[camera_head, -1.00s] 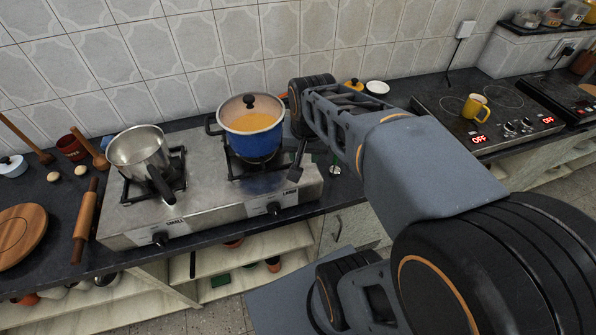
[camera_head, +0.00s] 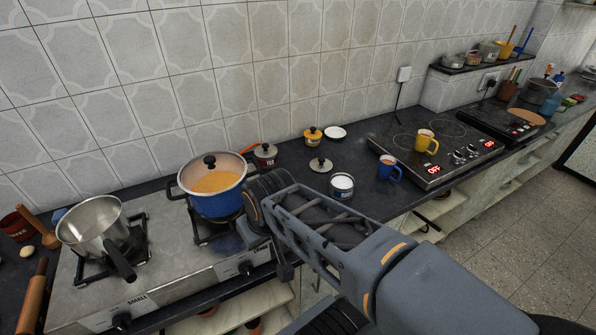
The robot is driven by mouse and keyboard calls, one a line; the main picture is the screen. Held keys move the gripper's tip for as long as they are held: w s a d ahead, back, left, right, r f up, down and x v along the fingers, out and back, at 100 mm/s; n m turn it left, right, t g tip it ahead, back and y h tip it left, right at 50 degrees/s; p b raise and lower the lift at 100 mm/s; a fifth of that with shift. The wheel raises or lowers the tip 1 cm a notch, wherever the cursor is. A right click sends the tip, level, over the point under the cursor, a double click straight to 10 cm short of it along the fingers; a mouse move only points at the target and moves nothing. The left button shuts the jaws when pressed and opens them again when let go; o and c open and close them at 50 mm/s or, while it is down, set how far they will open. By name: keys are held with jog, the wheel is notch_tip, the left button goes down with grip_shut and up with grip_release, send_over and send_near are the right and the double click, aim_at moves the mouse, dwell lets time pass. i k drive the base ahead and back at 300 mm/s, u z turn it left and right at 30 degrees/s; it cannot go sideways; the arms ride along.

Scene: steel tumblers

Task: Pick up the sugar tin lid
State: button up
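A round grey lid with a dark knob (camera_head: 320,165) lies on the dark counter, right of the gas stove. It looks like the sugar tin lid. Just in front and right of it stands an open tin with white contents (camera_head: 342,187), likely the sugar tin; its label is too small to read. My arm reaches in from the lower right, and its end is in front of the blue pot and the stove's right edge. Only a dark part of my gripper (camera_head: 284,263) shows there, left of and nearer than the lid. Its fingers are mostly hidden.
A blue lidded pot (camera_head: 217,200) and a steel saucepan (camera_head: 92,225) stand on the stove. A blue mug (camera_head: 388,169) stands right of the open tin.

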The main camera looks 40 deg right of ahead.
aim_at(320, 165)
jog(key=u, duration=0.05)
jog(key=k, duration=0.45)
jog(key=z, duration=0.5)
jog(key=i, duration=0.35)
jog(key=z, duration=1.55)
jog(key=k, duration=1.05)
jog(key=z, duration=0.95)
jog(key=i, duration=1.35)
jog(key=u, duration=1.4)
jog(key=i, duration=0.9)
jog(key=u, duration=1.05)
